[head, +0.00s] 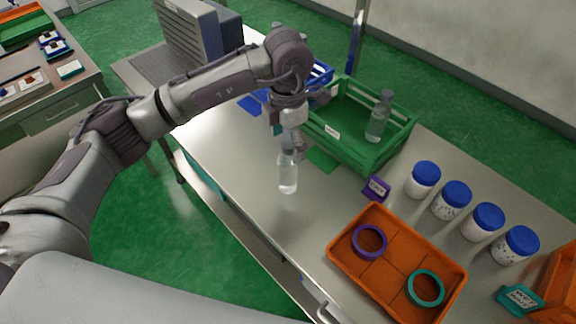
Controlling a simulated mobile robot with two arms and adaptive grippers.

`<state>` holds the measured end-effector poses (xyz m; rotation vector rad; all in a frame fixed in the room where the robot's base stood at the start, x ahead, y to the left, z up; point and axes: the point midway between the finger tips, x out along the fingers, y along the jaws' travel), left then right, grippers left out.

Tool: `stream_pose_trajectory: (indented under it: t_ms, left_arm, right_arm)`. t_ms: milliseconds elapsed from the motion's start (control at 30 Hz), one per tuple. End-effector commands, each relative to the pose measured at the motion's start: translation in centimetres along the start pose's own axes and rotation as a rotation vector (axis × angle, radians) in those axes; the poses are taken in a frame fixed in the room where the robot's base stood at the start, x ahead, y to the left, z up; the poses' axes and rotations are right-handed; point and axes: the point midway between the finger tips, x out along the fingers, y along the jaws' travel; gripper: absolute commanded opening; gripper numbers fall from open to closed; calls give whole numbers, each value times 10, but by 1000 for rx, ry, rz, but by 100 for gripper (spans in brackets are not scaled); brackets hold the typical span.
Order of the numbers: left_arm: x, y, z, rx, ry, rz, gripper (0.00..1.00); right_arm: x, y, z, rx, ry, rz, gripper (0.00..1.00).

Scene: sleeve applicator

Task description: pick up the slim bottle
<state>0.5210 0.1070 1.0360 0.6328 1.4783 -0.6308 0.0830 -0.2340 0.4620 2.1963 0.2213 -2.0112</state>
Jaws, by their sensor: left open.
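A slim clear bottle (288,176) stands upright on the pale worktop near its front edge, below my left gripper. My left gripper (290,145) is open and points down at the bottle's neck. The gripper's fingers partly hide the bottle's top, and I cannot tell whether they touch it. A second, greyish clear bottle (378,120) stands in the green crate (345,152) farther back. My right gripper is not in view.
An orange tray (344,270) holds a purple ring (369,241) and a teal ring (426,288). Several white jars with blue lids (451,201) stand in a row at the right. A purple label block (376,188) sits by the crate. The worktop left of the tray is clear.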

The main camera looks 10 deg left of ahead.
Motion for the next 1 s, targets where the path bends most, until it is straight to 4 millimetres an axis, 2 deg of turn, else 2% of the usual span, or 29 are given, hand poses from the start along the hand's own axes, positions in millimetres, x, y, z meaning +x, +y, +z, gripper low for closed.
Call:
stream_pose_trajectory:
  t_ms: [167, 300, 433, 700, 767, 1000]
  left_arm:
    - [11, -1, 0, 1, 2, -3, 82]
    - [32, -3, 2, 0, 4, -5, 82]
    - [49, -2, 2, 0, 1, -2, 82]
    - [56, -1, 3, 1, -2, -1, 82]
    - [56, -1, 3, 1, -2, -1, 76]
    - [55, -1, 3, 1, -2, -1, 36]
  right_arm:
    - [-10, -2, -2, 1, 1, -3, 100]
    - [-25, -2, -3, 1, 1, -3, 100]
    - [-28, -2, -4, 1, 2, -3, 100]
    - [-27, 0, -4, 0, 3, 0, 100]
    - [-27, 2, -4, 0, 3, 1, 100]
    - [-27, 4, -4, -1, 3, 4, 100]
